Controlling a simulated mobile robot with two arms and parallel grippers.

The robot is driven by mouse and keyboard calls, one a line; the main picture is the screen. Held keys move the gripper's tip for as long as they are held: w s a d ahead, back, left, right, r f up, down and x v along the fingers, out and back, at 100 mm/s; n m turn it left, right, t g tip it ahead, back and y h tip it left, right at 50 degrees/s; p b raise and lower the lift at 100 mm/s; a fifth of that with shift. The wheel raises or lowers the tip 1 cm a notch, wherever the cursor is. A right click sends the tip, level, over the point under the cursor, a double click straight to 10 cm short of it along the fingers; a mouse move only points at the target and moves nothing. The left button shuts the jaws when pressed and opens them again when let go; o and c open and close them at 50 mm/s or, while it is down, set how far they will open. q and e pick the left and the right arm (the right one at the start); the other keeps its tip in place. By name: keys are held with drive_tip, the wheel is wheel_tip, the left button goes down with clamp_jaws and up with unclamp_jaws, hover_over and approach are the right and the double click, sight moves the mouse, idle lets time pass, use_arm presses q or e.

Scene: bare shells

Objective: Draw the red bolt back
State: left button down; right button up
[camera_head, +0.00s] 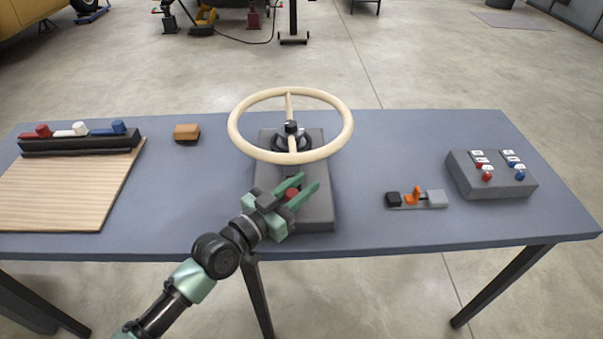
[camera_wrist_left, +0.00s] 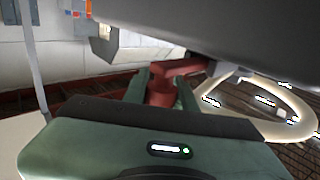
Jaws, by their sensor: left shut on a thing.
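The red bolt (camera_head: 292,193) sits on the front of the dark grey block (camera_head: 318,215), below the cream steering wheel (camera_head: 236,135). My left gripper (camera_head: 304,190) reaches in from the front left and is shut on the bolt, which shows between its green fingers. In the left wrist view the red bolt (camera_wrist_left: 162,92) lies between the two fingertips (camera_wrist_left: 165,85), and a red bar runs from it towards the right. The wheel (camera_wrist_left: 285,128) also shows there at the right. How far the bolt is drawn is hidden. My right gripper is not in view.
On the blue-grey table (camera_head: 380,150) stand a brown block (camera_head: 187,132), a small orange latch (camera_head: 416,195) and a switch box (camera_head: 500,185). A wooden board (camera_head: 60,190) and a rack with red, white and blue handles (camera_head: 80,143) lie at left. The table is clear between block and latch.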

use_arm(q)
drive_tip(key=shift+s+f, duration=0.1)
drive_tip(key=shift+s, duration=0.1)
drive_tip(key=c, duration=1.3)
unclamp_jaws()
drive_tip(key=shift+o, duration=0.9)
drive_tip(key=shift+s, duration=0.1)
